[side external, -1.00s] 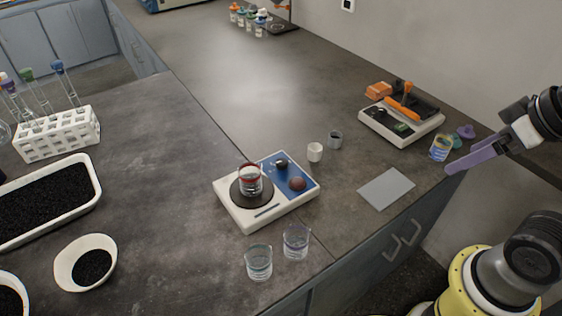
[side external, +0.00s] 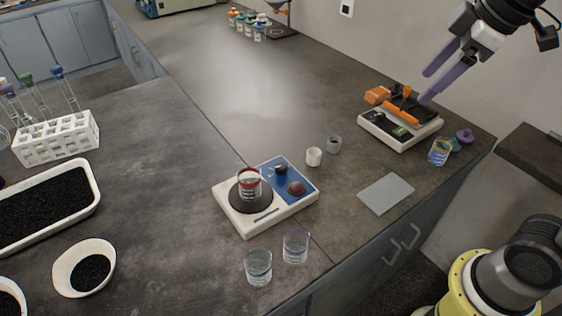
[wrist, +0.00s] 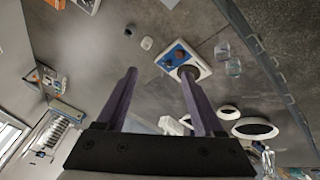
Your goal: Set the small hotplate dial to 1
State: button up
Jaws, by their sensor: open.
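The small hotplate (side external: 238,217) is a white unit with a blue panel and a round dark plate, near the middle of the bench. A beaker with a red band (side external: 249,184) stands on its plate. On the blue panel are a black dial (side external: 281,169) and a dark red dial (side external: 296,188); their settings are too small to read. The hotplate also shows in the wrist view (wrist: 203,66), beyond the right finger. My gripper (side external: 424,88) is open and empty, with purple fingers, raised at the upper right above the balance, well away from the hotplate.
A balance (side external: 432,131) with orange and black items stands at the back right. Two beakers (side external: 258,267) (side external: 295,247) stand in front of the hotplate, two small cups (side external: 314,157) (side external: 334,145) behind it. A grey plate (side external: 386,194) lies to its right.

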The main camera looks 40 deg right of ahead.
jog(key=w+a+n, duration=0.2)
jog(key=w, duration=0.5)
jog(key=n+g, duration=0.4)
jog(key=g, duration=0.1)
send_over(281, 166)
notch_tip(281, 166, down, 18)
notch_tip(281, 166, down, 14)
jog(key=shift+r, duration=0.25)
grip_shut()
